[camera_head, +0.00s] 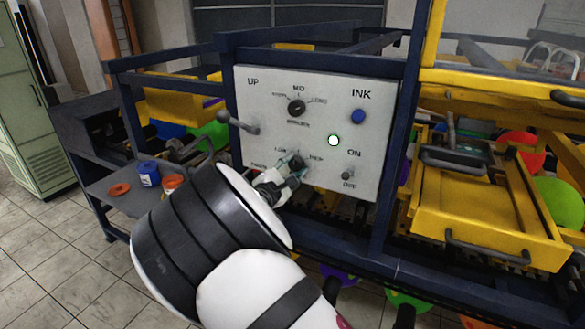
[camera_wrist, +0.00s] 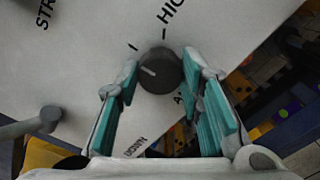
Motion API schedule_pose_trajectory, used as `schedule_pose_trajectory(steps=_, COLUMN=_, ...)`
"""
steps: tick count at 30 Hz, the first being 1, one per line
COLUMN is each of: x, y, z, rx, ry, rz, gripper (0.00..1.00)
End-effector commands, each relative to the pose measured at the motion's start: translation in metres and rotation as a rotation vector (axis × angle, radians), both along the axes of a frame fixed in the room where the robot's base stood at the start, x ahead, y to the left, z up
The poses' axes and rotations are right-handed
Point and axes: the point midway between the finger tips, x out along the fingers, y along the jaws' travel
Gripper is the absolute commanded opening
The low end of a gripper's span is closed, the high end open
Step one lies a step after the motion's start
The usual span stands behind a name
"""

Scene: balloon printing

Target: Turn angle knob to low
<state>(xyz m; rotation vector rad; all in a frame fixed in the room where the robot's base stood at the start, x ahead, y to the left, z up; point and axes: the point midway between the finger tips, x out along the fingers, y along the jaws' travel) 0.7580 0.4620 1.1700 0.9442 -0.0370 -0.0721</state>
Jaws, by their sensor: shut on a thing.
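The angle knob (camera_wrist: 160,70) is a dark round knob on the white control panel (camera_head: 350,180). In the wrist view its white mark points to the left, away from the HIGH lettering. In the head view the angle knob (camera_head: 297,162) sits low on the panel, between the LOW and HIGH labels, partly hidden by my gripper (camera_head: 285,178). My gripper also shows in the wrist view (camera_wrist: 165,88), with one teal-padded finger on each side of the knob. It is shut on the knob. The LOW label is hidden in the wrist view.
An upper dial (camera_head: 297,107), a lever (camera_head: 240,122), a blue ink button (camera_head: 358,116), a white lit button (camera_head: 333,140) and an on/off switch (camera_head: 348,174) share the panel. Blue frame bars and a yellow drawer (camera_head: 490,220) flank it.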

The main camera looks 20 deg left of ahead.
Motion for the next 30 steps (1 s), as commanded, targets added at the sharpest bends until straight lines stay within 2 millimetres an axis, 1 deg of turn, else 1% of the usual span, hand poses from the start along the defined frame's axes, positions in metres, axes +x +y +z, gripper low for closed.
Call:
schedule_pose_trajectory(steps=8, x=0.0001, y=-0.0004, z=-0.0008, rx=-0.163, ry=0.014, rz=-0.001, gripper=0.06)
schedule_pose_trajectory(steps=21, x=0.0, y=-0.0005, z=-0.0006, rx=-0.573, ry=0.046, rz=-0.001, gripper=0.06)
schedule_pose_trajectory(steps=30, x=-0.0002, y=-0.0004, z=-0.0006, rx=-0.819, ry=0.065, rz=-0.001, gripper=0.06)
